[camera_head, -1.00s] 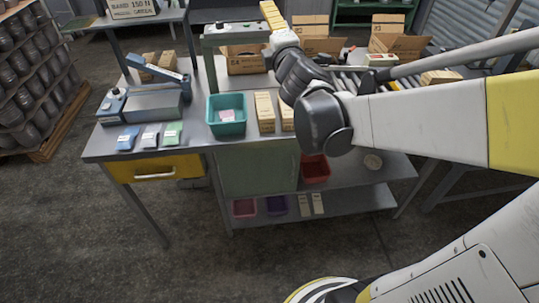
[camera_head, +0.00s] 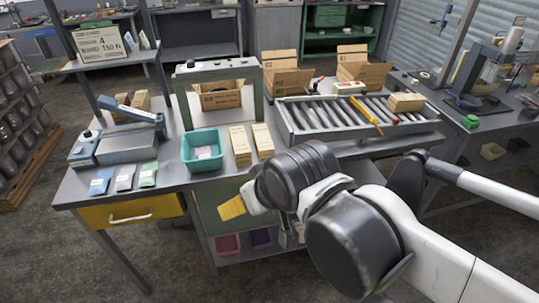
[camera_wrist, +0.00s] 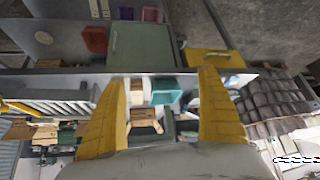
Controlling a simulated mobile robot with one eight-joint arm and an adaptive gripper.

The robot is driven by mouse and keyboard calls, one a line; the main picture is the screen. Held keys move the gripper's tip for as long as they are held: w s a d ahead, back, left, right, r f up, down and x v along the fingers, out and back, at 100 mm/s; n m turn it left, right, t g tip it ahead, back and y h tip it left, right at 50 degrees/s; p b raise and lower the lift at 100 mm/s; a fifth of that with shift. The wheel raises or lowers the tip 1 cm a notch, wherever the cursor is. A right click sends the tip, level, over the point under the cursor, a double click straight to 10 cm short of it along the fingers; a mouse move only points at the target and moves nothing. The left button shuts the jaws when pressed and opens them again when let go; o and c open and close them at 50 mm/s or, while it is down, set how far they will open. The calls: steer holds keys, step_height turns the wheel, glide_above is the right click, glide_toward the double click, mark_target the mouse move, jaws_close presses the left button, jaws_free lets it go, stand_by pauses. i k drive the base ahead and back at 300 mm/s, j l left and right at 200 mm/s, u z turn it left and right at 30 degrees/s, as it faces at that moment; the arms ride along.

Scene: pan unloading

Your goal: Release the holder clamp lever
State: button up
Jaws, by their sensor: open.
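My gripper (camera_head: 232,208) is in front of the workbench in the head view, its yellow finger pointing left. In the wrist view my gripper (camera_wrist: 163,80) has two yellow fingers spread wide with nothing between them. No clamp lever can be made out for certain. A grey stand-like device (camera_head: 480,72) with an upright post and a blue-grey top stands on the right-hand bench, well away from my gripper. A blue device with a raised arm (camera_head: 118,133) stands at the left end of the workbench.
The workbench holds a teal bin (camera_head: 203,150), tan boxes (camera_head: 240,146), small packets (camera_head: 124,178) and a green frame (camera_head: 218,66). A roller tray (camera_head: 355,120) with a yellow-handled tool (camera_head: 367,114) lies right of them. Open cartons (camera_head: 284,76) stand behind. Floor at the front left is clear.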

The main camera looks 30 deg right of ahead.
mark_target(315, 85)
steer(key=i+l+z, duration=0.1)
steer(key=l, duration=0.4)
steer(key=i+l+z, duration=0.15)
steer(key=i+l, duration=0.2)
steer(key=l, duration=0.15)
steer(key=i+l+z, duration=0.1)
steer(key=i+l, duration=0.15)
steer(key=l, duration=0.2)
steer(key=i+l+z, duration=0.15)
steer(key=l, duration=0.3)
steer(key=i+l+z, duration=0.1)
steer(key=i+l, duration=0.3)
